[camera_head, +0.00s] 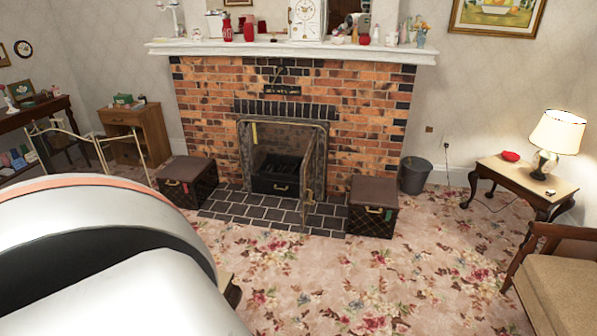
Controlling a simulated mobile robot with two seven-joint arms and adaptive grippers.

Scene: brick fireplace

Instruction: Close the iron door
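The iron door (315,165) is a dark metal panel at the right side of the fireplace opening (280,148). It stands swung outward, seen nearly edge-on, with its lower corner over the dark hearth tiles. A dark box-like grate (276,178) shows inside the opening. A yellow strip hangs at the left of the opening's frame. A large white curved part of my own body fills the lower left, far from the door. Neither gripper shows in this view.
Brown trunks flank the hearth, one at left (187,182) and one at right (373,207). A grey bin (414,175) stands by the wall. A side table (520,180) with a lamp and a chair (555,275) are at right. The floral carpet (350,280) before the hearth is clear.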

